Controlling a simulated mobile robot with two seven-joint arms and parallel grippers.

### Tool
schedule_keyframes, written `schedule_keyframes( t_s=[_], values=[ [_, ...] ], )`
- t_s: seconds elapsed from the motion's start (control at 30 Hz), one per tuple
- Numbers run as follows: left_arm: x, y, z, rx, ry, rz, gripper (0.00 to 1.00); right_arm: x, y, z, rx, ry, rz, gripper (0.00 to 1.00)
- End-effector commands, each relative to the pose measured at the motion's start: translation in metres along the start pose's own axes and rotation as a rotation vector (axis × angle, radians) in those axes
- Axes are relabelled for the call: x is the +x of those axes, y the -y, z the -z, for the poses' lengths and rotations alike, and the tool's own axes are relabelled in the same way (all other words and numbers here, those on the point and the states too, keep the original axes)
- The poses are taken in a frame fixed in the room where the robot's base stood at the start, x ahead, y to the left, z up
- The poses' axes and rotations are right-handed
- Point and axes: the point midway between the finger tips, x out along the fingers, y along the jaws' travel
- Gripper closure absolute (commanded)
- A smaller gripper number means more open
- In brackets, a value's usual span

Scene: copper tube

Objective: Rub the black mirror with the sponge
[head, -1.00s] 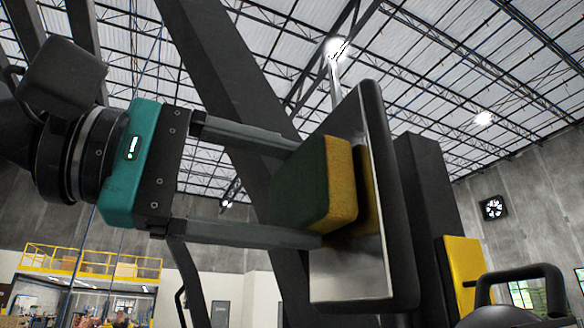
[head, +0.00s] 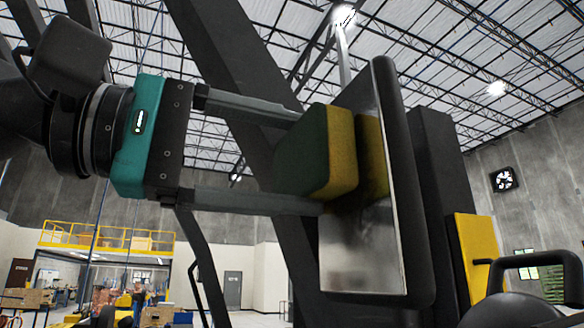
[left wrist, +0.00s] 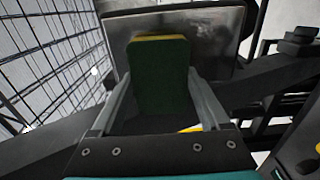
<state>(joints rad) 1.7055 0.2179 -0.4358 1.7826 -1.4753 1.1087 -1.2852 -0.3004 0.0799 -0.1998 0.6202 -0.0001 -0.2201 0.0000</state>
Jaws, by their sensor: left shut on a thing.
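My left gripper (head: 312,162) reaches in from the left and is shut on the sponge (head: 331,150), which has a dark green side and a yellow side. The yellow side faces the black mirror and is very close to its glass; I cannot tell whether it touches. The black mirror (head: 362,255) has a black frame and stands upright, its glass showing the sponge's reflection. In the left wrist view the sponge (left wrist: 160,80) sits between the two fingers, in front of the mirror's glass (left wrist: 215,40). My right gripper is out of view.
Dark posts (head: 225,70) stand behind the gripper and the mirror (head: 440,170). A yellow panel (head: 477,250) and a black handle (head: 540,265) are at the right. A yellow-railed platform (head: 105,238) is far back.

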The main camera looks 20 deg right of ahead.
Motion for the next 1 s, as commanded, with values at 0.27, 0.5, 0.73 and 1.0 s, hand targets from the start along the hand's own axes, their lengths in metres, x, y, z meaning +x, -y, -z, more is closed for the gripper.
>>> schedule_keyframes(
  t_s=[0.27,0.5,0.73,1.0],
  values=[
    [-0.001,0.002,-0.021,0.0,0.001,0.003,0.73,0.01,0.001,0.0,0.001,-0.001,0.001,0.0],
    [0.001,0.003,-0.033,0.003,0.004,0.006,0.73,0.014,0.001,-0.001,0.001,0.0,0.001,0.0],
    [0.003,0.004,-0.054,0.004,0.005,0.008,0.73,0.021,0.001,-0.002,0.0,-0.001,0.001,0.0],
    [0.003,0.003,-0.062,0.0,0.005,0.008,0.73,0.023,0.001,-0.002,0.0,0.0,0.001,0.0]
  ],
)
